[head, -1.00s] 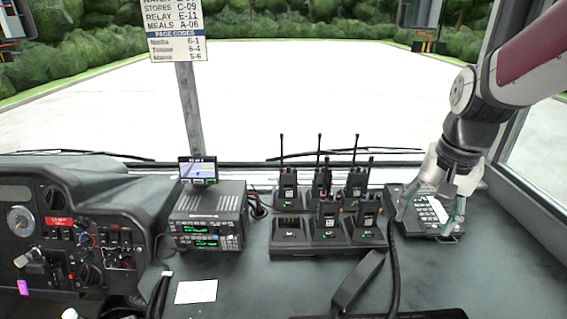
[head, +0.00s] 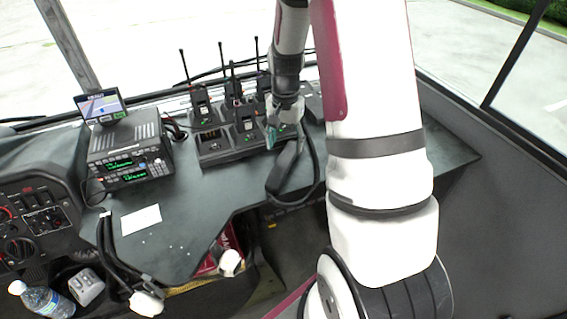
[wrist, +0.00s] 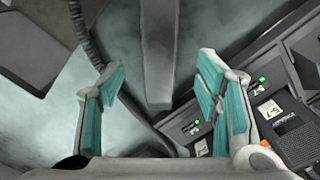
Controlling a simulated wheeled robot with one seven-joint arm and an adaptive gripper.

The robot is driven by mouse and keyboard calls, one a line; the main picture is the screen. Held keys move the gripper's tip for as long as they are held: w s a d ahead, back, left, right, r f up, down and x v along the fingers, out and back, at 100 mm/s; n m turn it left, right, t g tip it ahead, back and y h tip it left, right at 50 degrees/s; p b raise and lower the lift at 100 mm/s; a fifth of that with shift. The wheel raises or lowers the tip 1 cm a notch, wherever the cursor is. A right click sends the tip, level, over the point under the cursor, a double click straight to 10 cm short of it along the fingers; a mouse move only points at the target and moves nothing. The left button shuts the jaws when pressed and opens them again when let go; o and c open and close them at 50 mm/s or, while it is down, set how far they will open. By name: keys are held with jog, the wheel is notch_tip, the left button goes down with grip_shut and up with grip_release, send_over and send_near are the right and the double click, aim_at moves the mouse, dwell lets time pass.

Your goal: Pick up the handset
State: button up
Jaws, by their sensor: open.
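The black handset (head: 286,168) lies on the dark dashboard top, in front of the radio charger, with a cord beside it. My gripper (head: 272,137) is over the far end of the handset, near the charger's front edge. In the wrist view the handset (wrist: 158,45) runs down from the top between my open teal-padded fingers (wrist: 160,78). Gaps show on both sides of it, so the fingers do not grip it. I cannot tell how far above it they are. My arm hides part of the area behind.
The charger (head: 222,155) with several upright radios stands just left of my gripper; it is close to the right finger in the wrist view. A radio unit (head: 130,155) with a small screen and a white card (head: 141,219) are further left. The dashboard front drops away.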

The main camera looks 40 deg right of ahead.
aim_at(285, 158)
jog(key=shift+f, duration=3.35)
jog(key=shift+c, duration=0.5)
grip_shut()
